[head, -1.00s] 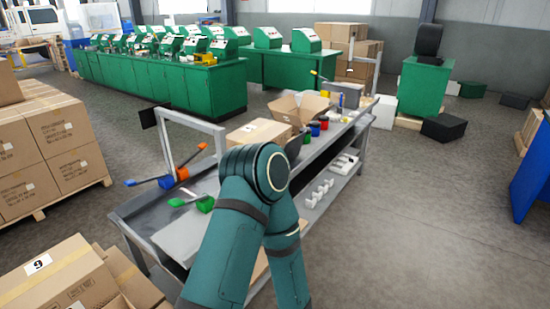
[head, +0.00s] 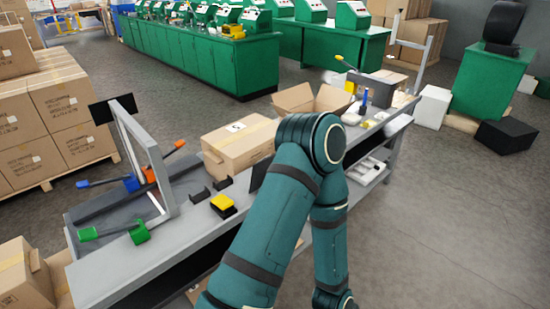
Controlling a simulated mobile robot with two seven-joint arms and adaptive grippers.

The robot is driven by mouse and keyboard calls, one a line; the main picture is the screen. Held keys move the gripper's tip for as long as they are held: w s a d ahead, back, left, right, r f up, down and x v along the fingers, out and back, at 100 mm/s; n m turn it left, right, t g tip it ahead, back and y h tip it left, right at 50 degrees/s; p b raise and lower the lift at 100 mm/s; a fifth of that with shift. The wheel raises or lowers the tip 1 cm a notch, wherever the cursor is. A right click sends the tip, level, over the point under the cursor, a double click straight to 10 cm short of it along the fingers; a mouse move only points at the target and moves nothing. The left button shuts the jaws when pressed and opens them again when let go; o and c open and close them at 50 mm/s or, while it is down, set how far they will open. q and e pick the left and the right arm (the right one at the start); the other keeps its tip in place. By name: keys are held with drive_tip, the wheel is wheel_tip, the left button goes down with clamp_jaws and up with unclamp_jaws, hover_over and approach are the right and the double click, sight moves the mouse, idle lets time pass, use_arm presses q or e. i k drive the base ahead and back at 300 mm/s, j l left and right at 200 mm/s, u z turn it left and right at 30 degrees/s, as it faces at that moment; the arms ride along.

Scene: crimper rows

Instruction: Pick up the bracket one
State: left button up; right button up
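I cannot tell for sure which thing is the bracket. Two small black pieces (head: 200,195) and (head: 223,183) lie on the grey workbench (head: 165,262), beside a yellow and black block (head: 223,203). White angular parts (head: 368,170) sit on the bench's lower shelf, partly hidden. One teal arm of mine rises from the bottom centre, bends at the elbow and runs down again. It covers the middle of the bench. Neither gripper shows in the head view.
A closed carton (head: 240,150) and an open carton (head: 312,100) stand on the bench. A grey frame (head: 145,155) with coloured-handled tools stands at its left. Stacked boxes (head: 65,120) are at the left. The floor at right (head: 460,220) is clear.

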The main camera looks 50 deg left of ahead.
sight(228, 181)
drive_tip(key=i+u, duration=0.1)
drive_tip(key=i, duration=1.45)
drive_tip(key=i+z, duration=0.2)
drive_tip(key=z, duration=0.15)
drive_tip(key=i+z, duration=0.2)
drive_tip(key=z, duration=0.15)
drive_tip(key=i+j+z, duration=0.15)
drive_tip(key=z, duration=5.2)
